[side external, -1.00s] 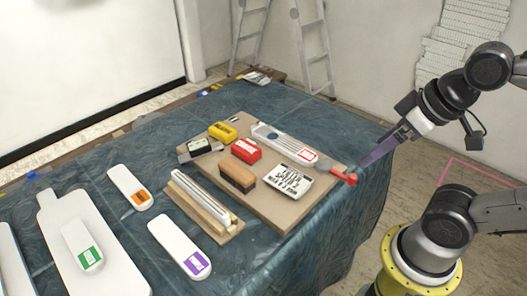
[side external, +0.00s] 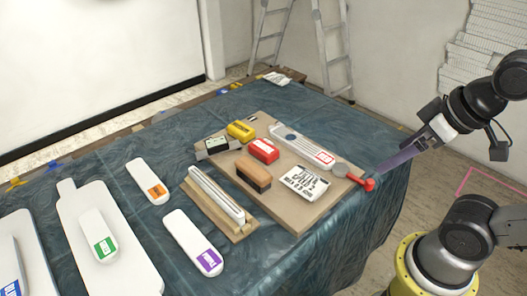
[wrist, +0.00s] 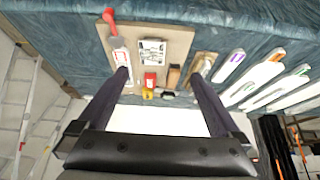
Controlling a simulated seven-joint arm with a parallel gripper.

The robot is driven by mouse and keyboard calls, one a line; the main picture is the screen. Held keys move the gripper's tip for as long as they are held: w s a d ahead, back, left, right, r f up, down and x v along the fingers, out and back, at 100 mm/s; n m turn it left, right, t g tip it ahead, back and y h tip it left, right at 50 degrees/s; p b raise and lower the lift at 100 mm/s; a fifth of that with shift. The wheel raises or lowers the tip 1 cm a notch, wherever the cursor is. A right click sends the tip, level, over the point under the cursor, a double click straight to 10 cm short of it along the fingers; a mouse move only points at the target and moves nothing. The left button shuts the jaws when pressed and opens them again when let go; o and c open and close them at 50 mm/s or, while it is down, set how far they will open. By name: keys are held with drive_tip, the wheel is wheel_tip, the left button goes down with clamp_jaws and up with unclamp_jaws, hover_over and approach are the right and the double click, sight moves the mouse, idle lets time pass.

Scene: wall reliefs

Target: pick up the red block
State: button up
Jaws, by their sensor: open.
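The red block (side external: 264,151) lies on a tan board (side external: 292,210) on the cloth-covered table, between a yellow object and a brown-and-black block. It also shows in the wrist view (wrist: 150,81), where it appears in the gap between my fingers but well beyond them. My gripper (side external: 378,169) is open and empty at the right edge of the table, close to the red-handled tool at the board's corner in the side view. I cannot tell whether it touches that tool. In the wrist view, both fingers of my gripper (wrist: 159,75) are spread wide apart.
The yellow object (side external: 241,130), brown-and-black block (side external: 254,174), white label card (side external: 304,182), long white tool (side external: 301,147) and red-handled tool (side external: 357,179) crowd the board. White boards and tagged white pieces (side external: 192,241) lie at left. Bare cloth shows at the table's right front.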

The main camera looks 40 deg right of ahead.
drive_tip(key=w+r+t, duration=0.2)
drive_tip(key=w+r, duration=0.2)
drive_tip(key=g, duration=0.3)
hover_over(264, 147)
drive_tip(key=s, duration=0.3)
wheel_tip(264, 147, down, 23)
drive_tip(key=shift+s+d+r, duration=0.1)
drive_tip(key=shift+d+r, duration=0.05)
drive_tip(key=shift+w+x, duration=0.1)
drive_tip(key=shift+x, duration=1.4)
drive_tip(key=shift+w+x, duration=0.15)
drive_tip(key=shift+x, duration=1.35)
drive_tip(key=shift+r, duration=0.1)
drive_tip(key=c, duration=1.4)
